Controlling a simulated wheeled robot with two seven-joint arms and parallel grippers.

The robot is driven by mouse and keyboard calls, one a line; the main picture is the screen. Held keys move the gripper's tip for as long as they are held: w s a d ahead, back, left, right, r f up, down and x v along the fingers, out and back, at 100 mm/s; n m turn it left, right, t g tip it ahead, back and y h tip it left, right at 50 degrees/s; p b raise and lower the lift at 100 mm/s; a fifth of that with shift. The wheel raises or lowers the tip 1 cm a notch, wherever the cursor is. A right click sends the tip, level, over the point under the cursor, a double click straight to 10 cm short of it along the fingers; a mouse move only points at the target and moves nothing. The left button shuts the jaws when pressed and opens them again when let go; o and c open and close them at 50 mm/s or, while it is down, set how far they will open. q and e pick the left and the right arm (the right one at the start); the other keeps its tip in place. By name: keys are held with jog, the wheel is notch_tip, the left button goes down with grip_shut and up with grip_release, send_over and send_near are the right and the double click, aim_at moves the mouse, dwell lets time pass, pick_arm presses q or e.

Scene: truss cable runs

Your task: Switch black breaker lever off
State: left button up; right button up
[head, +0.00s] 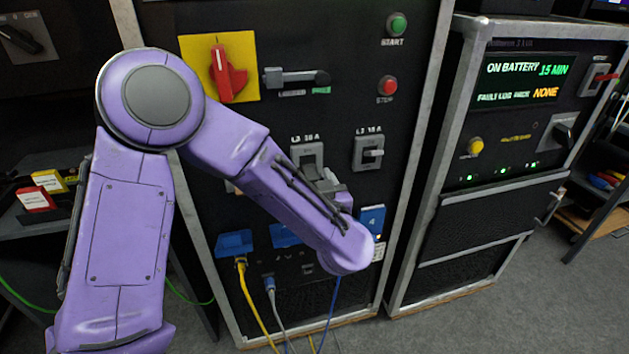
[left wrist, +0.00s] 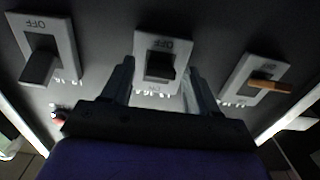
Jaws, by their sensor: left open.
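The breaker with a black lever (left wrist: 160,66) is in the middle of the left wrist view, on a grey plate marked OFF at its upper edge there. My left gripper (left wrist: 160,76) is open, with one finger to each side of this lever; I cannot tell whether either touches it. In the head view this breaker's plate (head: 307,152) shows just above my left gripper (head: 325,180), which together with the forearm hides its lower part. My right gripper is not in view.
A breaker with a grey lever (head: 369,153) and one with an orange lever (left wrist: 268,86) flank it. A red rotary handle (head: 228,75), a horizontal slide handle (head: 297,77), and green START (head: 397,26) and red STOP (head: 388,86) buttons sit above. Cables (head: 258,305) hang below.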

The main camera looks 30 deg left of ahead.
pick_arm(q)
jog(key=c, duration=1.1)
jog(key=shift+o, duration=0.2)
jog(key=shift+w+a+f+t+y+b, duration=0.1)
jog(key=shift+f+t+y+b, duration=0.55)
jog(key=shift+y+b, duration=0.2)
jog(key=o, duration=1.1)
jog(key=shift+r, duration=0.1)
jog(key=shift+c, duration=0.2)
jog(key=v, duration=1)
jog(key=shift+s+b, duration=0.3)
